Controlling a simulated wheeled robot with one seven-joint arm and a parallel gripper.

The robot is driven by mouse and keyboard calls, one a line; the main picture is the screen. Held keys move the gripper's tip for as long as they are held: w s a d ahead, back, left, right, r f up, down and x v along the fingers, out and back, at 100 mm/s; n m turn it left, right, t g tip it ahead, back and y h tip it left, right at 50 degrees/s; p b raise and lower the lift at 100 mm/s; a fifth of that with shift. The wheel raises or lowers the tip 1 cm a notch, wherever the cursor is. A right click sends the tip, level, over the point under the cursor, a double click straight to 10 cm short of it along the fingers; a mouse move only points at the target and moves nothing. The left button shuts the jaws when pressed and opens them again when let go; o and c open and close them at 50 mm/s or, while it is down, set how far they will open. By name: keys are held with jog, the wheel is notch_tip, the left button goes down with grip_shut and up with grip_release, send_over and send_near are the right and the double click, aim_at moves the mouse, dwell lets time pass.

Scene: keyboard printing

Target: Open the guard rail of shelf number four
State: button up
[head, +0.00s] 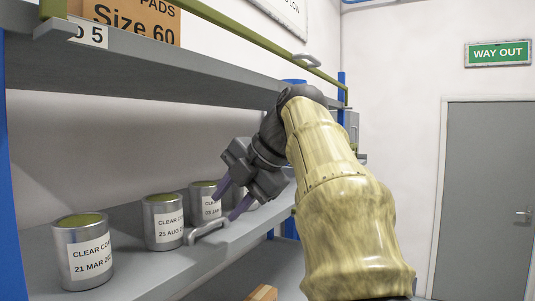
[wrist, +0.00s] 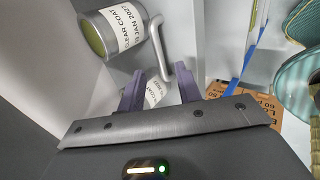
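The lower shelf (head: 190,262) carries a grey U-shaped handle (head: 207,231) at its front edge; it also shows in the wrist view (wrist: 157,45). No green rail bar shows along this shelf, and its number label is not visible. My gripper (head: 231,199) is just right of the handle, its purple fingers apart and empty. In the wrist view my gripper (wrist: 160,74) has one end of the handle close to the gap between its fingertips; I cannot tell whether they touch. The upper shelf (head: 160,65), labelled with a 5, has a closed green guard rail (head: 240,38).
Several metal cans stand on the lower shelf, the nearest (head: 83,255) at left and another (head: 164,225) behind the handle. A cardboard box (head: 135,18) sits on the upper shelf. Blue posts (head: 341,110) bound the rack. A grey door (head: 487,190) is at right.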

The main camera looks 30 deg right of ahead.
jog(key=p+v, duration=0.4)
jog(key=v, duration=1.1)
